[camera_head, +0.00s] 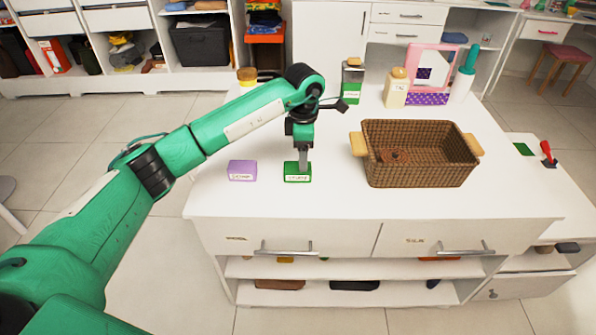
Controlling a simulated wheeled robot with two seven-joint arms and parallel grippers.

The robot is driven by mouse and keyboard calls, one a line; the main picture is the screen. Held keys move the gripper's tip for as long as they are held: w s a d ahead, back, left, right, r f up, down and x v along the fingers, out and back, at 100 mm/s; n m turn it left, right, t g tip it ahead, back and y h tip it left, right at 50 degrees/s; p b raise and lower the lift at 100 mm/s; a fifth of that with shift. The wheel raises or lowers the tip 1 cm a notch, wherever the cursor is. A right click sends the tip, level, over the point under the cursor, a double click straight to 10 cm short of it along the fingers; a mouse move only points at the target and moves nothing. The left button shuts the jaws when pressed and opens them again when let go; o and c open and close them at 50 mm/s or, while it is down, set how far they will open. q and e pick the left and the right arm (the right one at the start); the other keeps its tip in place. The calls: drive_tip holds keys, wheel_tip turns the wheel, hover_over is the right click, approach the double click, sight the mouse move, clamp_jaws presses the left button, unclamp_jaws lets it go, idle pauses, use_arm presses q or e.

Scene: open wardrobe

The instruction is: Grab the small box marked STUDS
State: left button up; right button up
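Two small boxes with white labels sit on the white island top: a purple box (242,170) on the left and a green box (297,172) to its right. The lettering on both labels is too small to read surely, so I cannot tell which one is marked STUDS. My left gripper (304,163) points down right at the green box, with a finger at its top rear edge. The fingers are seen nearly edge-on, so whether they grip the box is unclear. My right gripper is out of view.
A brown wicker basket (420,152) with wooden handles stands right of the boxes. Behind it are a cream bottle (396,88), a green-labelled jar (352,85), a pink-framed mirror (432,72) and a teal-handled item (466,73). The island top's front left is clear.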

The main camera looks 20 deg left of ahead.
sight(298, 172)
use_arm(q)
drive_tip(key=shift+s+f, duration=0.25)
drive_tip(key=shift+f, duration=0.3)
drive_tip(key=f, duration=0.3)
drive_tip(key=shift+s+a+f, duration=0.2)
drive_tip(key=shift+s+f, duration=0.05)
drive_tip(key=shift+s, duration=0.05)
drive_tip(key=shift+f, duration=0.4)
drive_tip(key=c, duration=1.1)
